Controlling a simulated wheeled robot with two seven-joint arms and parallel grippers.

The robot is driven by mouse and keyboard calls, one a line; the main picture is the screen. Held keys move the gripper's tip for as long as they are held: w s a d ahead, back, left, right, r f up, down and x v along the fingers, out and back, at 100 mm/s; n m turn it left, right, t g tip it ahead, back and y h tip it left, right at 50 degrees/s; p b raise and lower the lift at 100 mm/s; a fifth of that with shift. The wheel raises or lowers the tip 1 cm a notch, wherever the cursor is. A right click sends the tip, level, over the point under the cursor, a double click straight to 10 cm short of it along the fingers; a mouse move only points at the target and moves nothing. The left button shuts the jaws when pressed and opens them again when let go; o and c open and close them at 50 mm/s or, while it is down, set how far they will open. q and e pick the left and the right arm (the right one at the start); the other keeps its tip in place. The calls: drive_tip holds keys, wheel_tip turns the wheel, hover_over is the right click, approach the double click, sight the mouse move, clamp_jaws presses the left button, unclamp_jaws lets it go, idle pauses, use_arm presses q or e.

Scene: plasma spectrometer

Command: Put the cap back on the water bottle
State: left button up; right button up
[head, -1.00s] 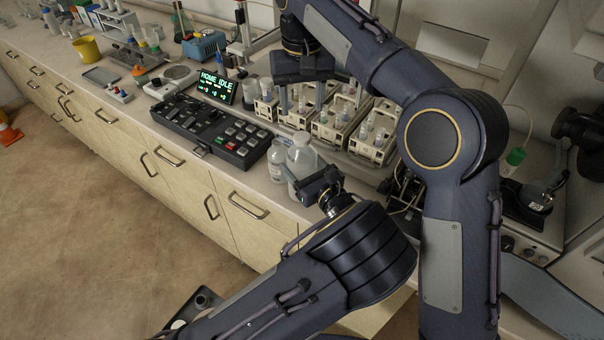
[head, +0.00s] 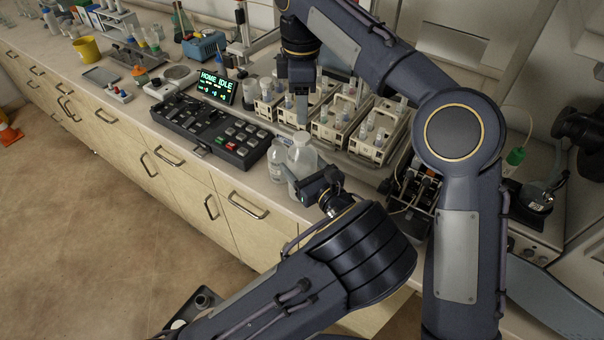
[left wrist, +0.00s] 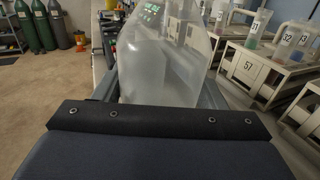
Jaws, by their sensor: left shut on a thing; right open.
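A large translucent bottle (head: 300,159) stands upright near the bench's front edge. It also fills the middle of the left wrist view (left wrist: 160,65). My left gripper (head: 307,188) is shut on this bottle at its lower body. A smaller clear bottle (head: 277,163) stands just left of it. My right gripper (head: 301,118) points down behind and above the large bottle's top. It is open and seen nearly edge-on, and I see nothing between its fingers. I cannot make out a loose cap in either view.
A black control panel (head: 212,128) with a lit display (head: 216,86) lies left of the bottles. Numbered cream sample racks (head: 338,127) stand behind them, close to my right gripper. A yellow cup (head: 87,49) is far left.

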sight(302, 136)
drive_tip(key=shift+n, duration=1)
drive_tip(key=shift+f, duration=3.95)
drive_tip(key=shift+c, duration=0.3)
